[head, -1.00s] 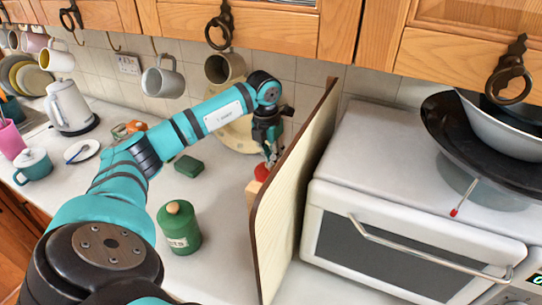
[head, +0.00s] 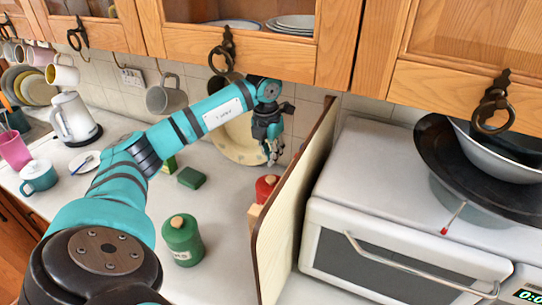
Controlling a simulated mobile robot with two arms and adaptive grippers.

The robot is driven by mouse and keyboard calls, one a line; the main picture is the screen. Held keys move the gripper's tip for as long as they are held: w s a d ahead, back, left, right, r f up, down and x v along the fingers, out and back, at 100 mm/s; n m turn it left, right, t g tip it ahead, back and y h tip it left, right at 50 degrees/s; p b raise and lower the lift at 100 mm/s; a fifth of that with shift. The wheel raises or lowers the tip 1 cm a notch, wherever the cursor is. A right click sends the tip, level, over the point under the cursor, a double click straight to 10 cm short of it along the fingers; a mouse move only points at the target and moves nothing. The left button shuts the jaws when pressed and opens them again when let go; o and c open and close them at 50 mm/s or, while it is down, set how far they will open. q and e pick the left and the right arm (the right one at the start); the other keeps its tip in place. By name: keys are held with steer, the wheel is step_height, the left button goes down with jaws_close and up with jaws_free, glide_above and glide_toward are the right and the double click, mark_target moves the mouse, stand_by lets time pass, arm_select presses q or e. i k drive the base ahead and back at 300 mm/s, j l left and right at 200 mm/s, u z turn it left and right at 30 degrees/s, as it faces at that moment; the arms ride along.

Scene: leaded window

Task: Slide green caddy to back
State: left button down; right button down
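The green caddy (head: 182,240) is a round green canister with a tan knob on its lid and pale lettering on its side. It stands upright on the counter near the front, to the right of my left arm. My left gripper (head: 273,156) is up near the tiled back wall, well behind and to the right of the caddy and not touching it. Its fingers are small and seen at an angle, so their opening is unclear. It appears empty. My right gripper is not in view.
A red canister (head: 265,187) and a wooden block (head: 254,213) stand beside an upright panel (head: 290,205). A dark green block (head: 191,178) lies behind the caddy. A round pale plate (head: 240,143) leans at the wall. Cabinets overhang the back; counter around the caddy is clear.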

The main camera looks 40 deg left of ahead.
mark_target(185, 242)
steer(key=k, duration=1.5)
